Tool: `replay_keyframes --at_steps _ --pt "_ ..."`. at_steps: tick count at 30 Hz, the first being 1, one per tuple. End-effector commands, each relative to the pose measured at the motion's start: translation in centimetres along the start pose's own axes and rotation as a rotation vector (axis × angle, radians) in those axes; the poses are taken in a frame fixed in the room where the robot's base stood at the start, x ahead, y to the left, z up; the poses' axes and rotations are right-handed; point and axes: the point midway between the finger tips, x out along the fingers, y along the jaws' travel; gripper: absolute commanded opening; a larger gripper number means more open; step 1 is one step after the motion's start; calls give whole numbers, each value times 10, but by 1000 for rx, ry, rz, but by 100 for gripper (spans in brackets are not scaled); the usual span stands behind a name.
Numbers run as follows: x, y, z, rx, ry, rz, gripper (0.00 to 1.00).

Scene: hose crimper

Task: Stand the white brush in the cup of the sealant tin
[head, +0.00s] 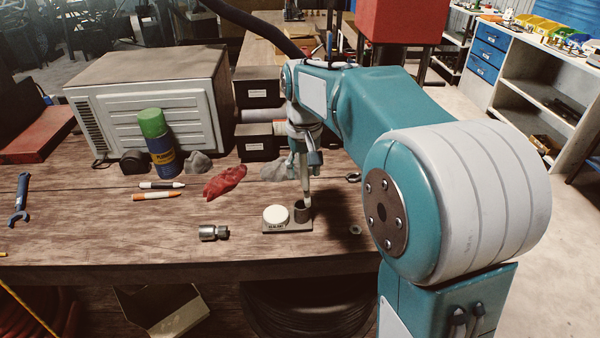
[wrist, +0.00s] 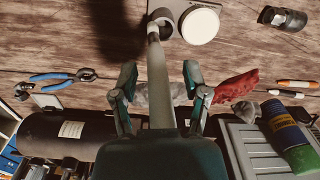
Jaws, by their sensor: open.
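The sealant tin sits on a small plate near the bench's front edge, with a round white top (head: 276,214) and a dark open cup (head: 301,212) on its right. Both also show at the top of the wrist view, as the white disc (wrist: 200,24) and the cup (wrist: 162,18). The white brush (head: 306,188) is near upright above the cup, its lower end at the cup's mouth and seemingly inside. My gripper (head: 306,157) is above the tin. In the wrist view, my gripper (wrist: 160,72) is open, its fingers apart on either side of the brush (wrist: 158,85).
A metal fitting (head: 213,232) lies left of the tin and a small nut (head: 355,230) right of it. A red rag (head: 225,181), two markers (head: 158,195) and a green-capped spray can (head: 160,145) are farther left. Blue-handled pliers (wrist: 55,80) show in the wrist view.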

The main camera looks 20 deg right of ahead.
Motion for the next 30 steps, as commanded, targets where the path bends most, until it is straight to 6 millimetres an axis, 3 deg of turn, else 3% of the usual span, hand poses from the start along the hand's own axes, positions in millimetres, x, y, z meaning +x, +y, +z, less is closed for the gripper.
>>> replay_keyframes --at_steps 9,17,20,30 --pt "-65 -4 2 -2 10 2 59" --pt "-85 -4 7 -3 20 1 59" --pt "-88 -4 23 -4 51 0 59" --pt "-77 -2 110 -13 235 -1 59"
